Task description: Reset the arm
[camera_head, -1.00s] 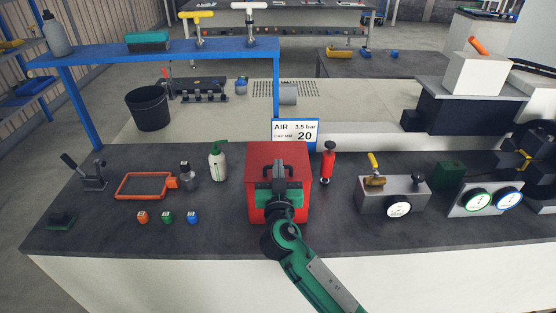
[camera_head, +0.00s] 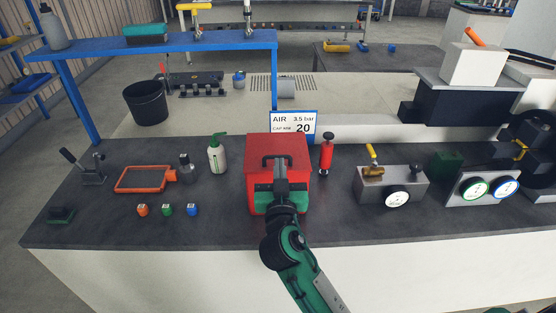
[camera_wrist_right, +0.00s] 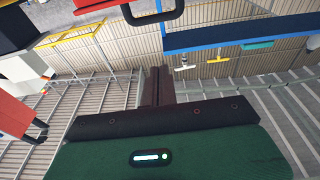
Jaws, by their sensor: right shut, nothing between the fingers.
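My right arm comes in from the bottom of the head view. Its gripper (camera_head: 281,163) is shut and empty, in front of the red box (camera_head: 258,147) with a dark handle. The fingers overlap the box in the picture; I cannot tell whether they touch it. In the right wrist view the shut fingers (camera_wrist_right: 156,84) point ahead, with the dark handle (camera_wrist_right: 152,14) at the top edge. My left gripper is not in view.
A sign (camera_head: 293,124) and a red cylinder (camera_head: 327,154) stand by the box. A white-green bottle (camera_head: 217,157), an orange frame (camera_head: 143,190) and small coloured cubes (camera_head: 167,209) are to the left. A valve block (camera_head: 368,184) and gauges (camera_head: 474,188) are to the right.

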